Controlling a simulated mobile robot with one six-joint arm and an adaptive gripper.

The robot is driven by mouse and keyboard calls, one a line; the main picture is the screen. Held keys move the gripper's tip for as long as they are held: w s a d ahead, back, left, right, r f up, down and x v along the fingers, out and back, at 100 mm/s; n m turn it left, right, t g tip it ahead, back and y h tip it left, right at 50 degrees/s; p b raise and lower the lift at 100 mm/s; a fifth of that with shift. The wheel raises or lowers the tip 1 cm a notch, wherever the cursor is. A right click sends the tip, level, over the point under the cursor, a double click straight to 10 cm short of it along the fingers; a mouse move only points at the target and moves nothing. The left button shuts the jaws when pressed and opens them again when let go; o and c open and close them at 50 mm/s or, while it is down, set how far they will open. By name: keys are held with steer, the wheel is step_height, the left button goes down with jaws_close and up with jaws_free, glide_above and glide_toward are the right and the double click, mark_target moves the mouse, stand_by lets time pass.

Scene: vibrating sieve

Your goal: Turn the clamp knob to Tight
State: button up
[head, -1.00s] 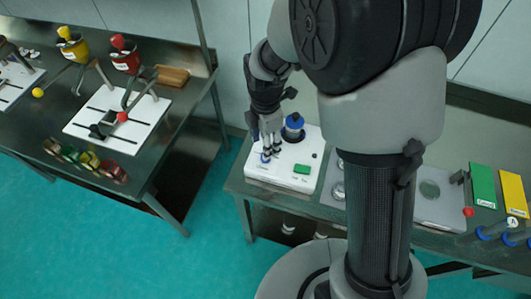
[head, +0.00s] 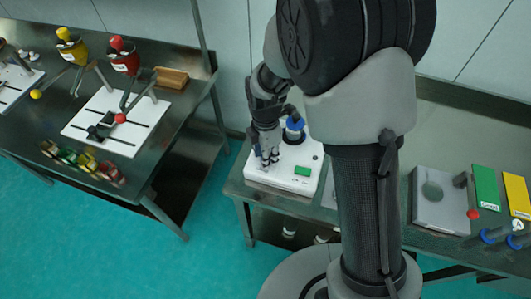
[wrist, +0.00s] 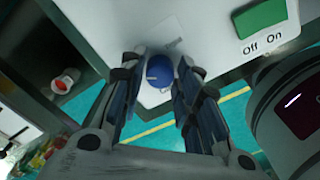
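The clamp knob (wrist: 160,72) is a small blue round knob with a pale pointer mark, on the front part of the white sieve base (wrist: 110,25). Faint lettering beside the knob is unreadable. My gripper (wrist: 158,78) has one finger on each side of the knob. A gap shows on the left, and the right finger is close to or touching it. In the head view my gripper (head: 267,158) is low over the left front of the white base (head: 275,184), and the fingers largely hide the knob there.
A green switch (wrist: 261,17) marked Off and On is on the same base; it also shows in the head view (head: 303,171). A blue-topped column (head: 294,128) stands behind my gripper. Green (head: 485,186) and yellow (head: 517,194) blocks are farther right on the bench.

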jaws_close()
steer(key=shift+m, duration=0.4)
steer(key=m+p, duration=0.1)
steer(key=m, duration=0.3)
steer(key=shift+m, duration=0.3)
steer(key=m+p, duration=0.1)
steer(key=m, duration=1.1)
steer(key=shift+m, duration=0.3)
steer(key=m, duration=0.5)
steer(key=shift+m+p, duration=0.4)
